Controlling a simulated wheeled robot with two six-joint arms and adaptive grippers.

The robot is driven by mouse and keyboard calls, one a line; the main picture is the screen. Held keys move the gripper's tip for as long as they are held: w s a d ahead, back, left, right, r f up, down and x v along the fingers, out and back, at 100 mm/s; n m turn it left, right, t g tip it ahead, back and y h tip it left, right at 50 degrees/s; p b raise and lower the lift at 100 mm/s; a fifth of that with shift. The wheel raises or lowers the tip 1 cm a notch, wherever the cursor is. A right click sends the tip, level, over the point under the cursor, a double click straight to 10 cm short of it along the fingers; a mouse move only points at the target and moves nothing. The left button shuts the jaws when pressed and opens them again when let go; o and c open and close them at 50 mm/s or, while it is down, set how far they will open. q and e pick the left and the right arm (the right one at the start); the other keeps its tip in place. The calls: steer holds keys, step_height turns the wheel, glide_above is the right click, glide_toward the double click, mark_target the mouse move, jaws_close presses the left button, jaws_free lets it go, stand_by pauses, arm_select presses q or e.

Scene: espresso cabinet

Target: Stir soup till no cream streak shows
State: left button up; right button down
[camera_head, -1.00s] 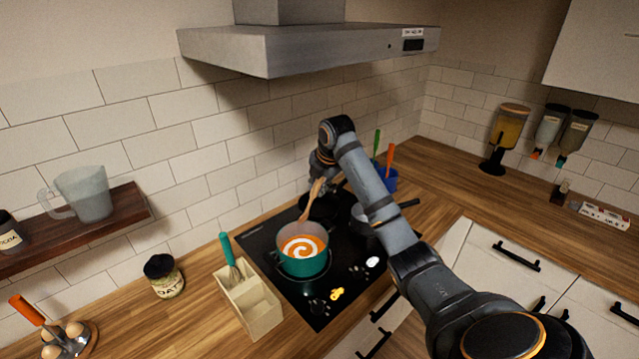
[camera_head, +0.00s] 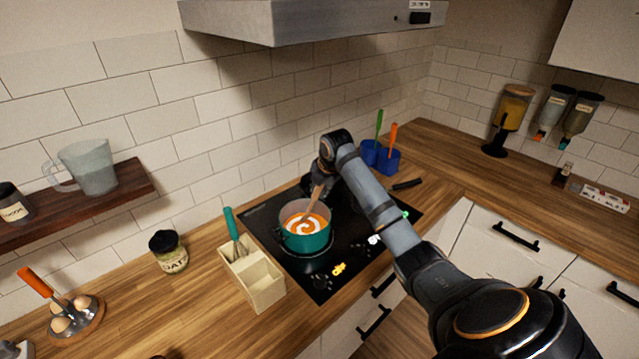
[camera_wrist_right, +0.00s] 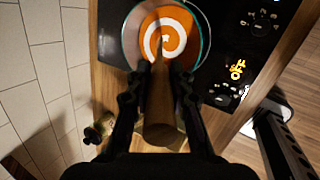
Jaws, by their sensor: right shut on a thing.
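A teal pot (camera_head: 305,243) stands on the black cooktop, holding orange soup (camera_head: 291,219) with a white cream spiral. The spiral also shows in the wrist view, where the soup (camera_wrist_right: 175,14) is partly covered by the spoon. My right gripper (camera_head: 325,180) is shut on a wooden spoon (camera_head: 314,200), held steeply above the pot's far side. The spoon's lower end is inside the pot's outline; I cannot tell whether it touches the soup. In the wrist view the spoon (camera_wrist_right: 160,103) runs between both fingers. My left gripper is not in view.
A pale wooden holder (camera_head: 254,279) with a teal-handled whisk stands left of the cooktop (camera_head: 335,275). An oat jar (camera_head: 168,252) and an egg tray (camera_head: 80,322) are farther left. Blue containers (camera_head: 381,158) with utensils stand behind my arm. The range hood (camera_head: 300,22) hangs above.

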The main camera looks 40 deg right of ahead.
steer(key=shift+d+f+b, duration=0.1)
steer(key=shift+f+b, duration=0.65)
steer(key=shift+f, duration=1.85)
